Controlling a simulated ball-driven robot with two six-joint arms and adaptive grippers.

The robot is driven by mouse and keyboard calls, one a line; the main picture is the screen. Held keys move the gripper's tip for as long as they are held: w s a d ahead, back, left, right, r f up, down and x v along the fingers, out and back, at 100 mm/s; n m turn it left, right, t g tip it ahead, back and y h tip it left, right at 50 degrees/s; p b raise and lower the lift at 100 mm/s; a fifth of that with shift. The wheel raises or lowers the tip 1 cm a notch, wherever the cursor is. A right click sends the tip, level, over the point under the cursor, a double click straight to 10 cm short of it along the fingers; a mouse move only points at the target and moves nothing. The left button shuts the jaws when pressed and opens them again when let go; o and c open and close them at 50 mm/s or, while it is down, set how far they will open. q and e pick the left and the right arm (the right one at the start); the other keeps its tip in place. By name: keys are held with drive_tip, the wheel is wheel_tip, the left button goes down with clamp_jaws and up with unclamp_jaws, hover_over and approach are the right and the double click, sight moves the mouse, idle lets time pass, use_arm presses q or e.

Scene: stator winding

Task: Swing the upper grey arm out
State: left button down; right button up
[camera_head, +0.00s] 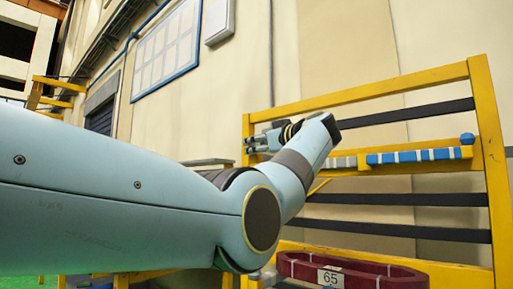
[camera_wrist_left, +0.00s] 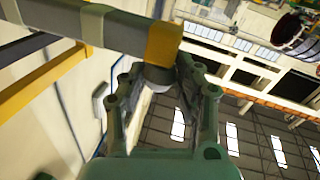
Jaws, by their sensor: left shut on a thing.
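The upper grey arm (camera_head: 342,162) is a grey bar with pale bands at the left end of a blue-and-white banded rail on the yellow frame. In the left wrist view the grey arm (camera_wrist_left: 62,20) crosses the upper left and ends in a yellow block (camera_wrist_left: 163,45) with a pale round knob (camera_wrist_left: 157,77) below it. My left gripper (camera_head: 260,143) is by the frame's left post; in its wrist view the left gripper (camera_wrist_left: 158,82) has its fingers on both sides of the knob, shut on it. My wrist hides the arm's end in the head view. My right gripper is not in view.
The yellow frame (camera_head: 486,150) carries black crossbars (camera_head: 400,199) and the blue-and-white rail (camera_head: 415,156). A dark red oval ring (camera_head: 405,278) labelled 65 lies low in front. A yellow bar (camera_wrist_left: 40,80) runs below the arm in the wrist view.

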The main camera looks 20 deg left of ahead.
use_arm(q)
drive_tip(key=c, duration=1.2)
unclamp_jaws()
drive_tip(key=shift+d+f, duration=0.2)
drive_tip(key=shift+o, duration=1)
drive_tip(key=shift+d+r, duration=0.1)
drive_tip(key=shift+d, duration=0.05)
drive_tip(key=shift+o, duration=0.4)
drive_tip(key=shift+s, duration=0.1)
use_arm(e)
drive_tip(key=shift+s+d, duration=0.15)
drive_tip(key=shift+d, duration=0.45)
use_arm(q)
drive_tip(key=v, duration=0.7)
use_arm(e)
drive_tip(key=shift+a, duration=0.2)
use_arm(q)
drive_tip(key=shift+d, duration=0.1)
